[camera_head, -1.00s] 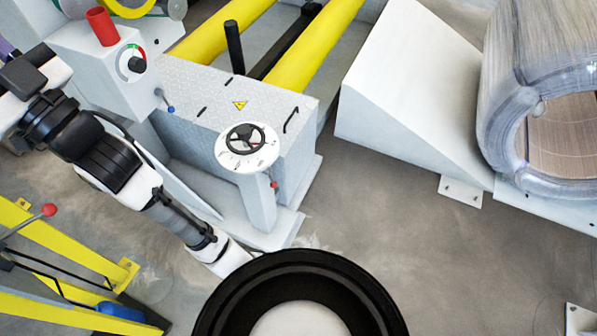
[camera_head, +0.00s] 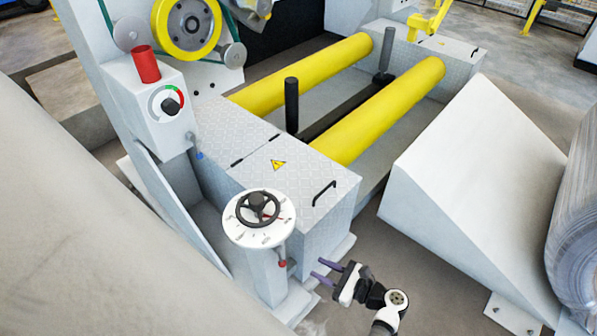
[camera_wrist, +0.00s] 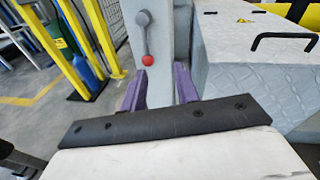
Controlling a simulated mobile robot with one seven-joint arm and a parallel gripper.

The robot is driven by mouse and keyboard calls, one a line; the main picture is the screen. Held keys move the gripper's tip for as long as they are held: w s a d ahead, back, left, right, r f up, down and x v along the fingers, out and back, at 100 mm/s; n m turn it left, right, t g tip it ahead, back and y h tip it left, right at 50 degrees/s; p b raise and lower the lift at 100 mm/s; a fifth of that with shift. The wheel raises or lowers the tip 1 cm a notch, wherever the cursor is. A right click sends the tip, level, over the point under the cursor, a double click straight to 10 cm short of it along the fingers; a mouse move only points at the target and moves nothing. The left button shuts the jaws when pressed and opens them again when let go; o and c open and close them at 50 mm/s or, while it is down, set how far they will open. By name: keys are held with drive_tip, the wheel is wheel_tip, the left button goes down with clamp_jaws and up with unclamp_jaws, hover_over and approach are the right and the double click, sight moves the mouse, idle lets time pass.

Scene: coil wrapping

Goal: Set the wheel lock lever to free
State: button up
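The wheel lock lever (camera_wrist: 144,36) is a grey arm with a red ball knob, hanging downward on the side of a grey post below the handwheel. In the head view its red knob (camera_head: 282,263) shows on the right side of the handwheel pedestal (camera_head: 262,275). The black handwheel (camera_head: 258,208) sits on a white dial on top. My gripper (camera_head: 324,271) has purple fingers and is open and empty, just right of the lever, pointing at the pedestal. In the wrist view my gripper (camera_wrist: 160,87) is below the knob and apart from it.
The tread-plate box (camera_head: 300,190) with a black handle (camera_head: 324,193) stands behind the pedestal. A white wedge ramp (camera_head: 475,180) is to the right. A control box (camera_head: 150,108) with a red cylinder is at the left.

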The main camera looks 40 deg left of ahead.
drive_tip(key=shift+m+y, duration=0.6)
drive_tip(key=shift+m, duration=0.3)
drive_tip(key=s+a, duration=0.1)
drive_tip(key=a, duration=0.2)
drive_tip(key=s+a+f+p, duration=0.1)
drive_tip(key=a, duration=0.3)
drive_tip(key=s+a, duration=0.1)
drive_tip(key=a, duration=0.3)
drive_tip(key=shift+s+f, duration=0.2)
drive_tip(key=shift+s, duration=0.15)
clamp_jaws()
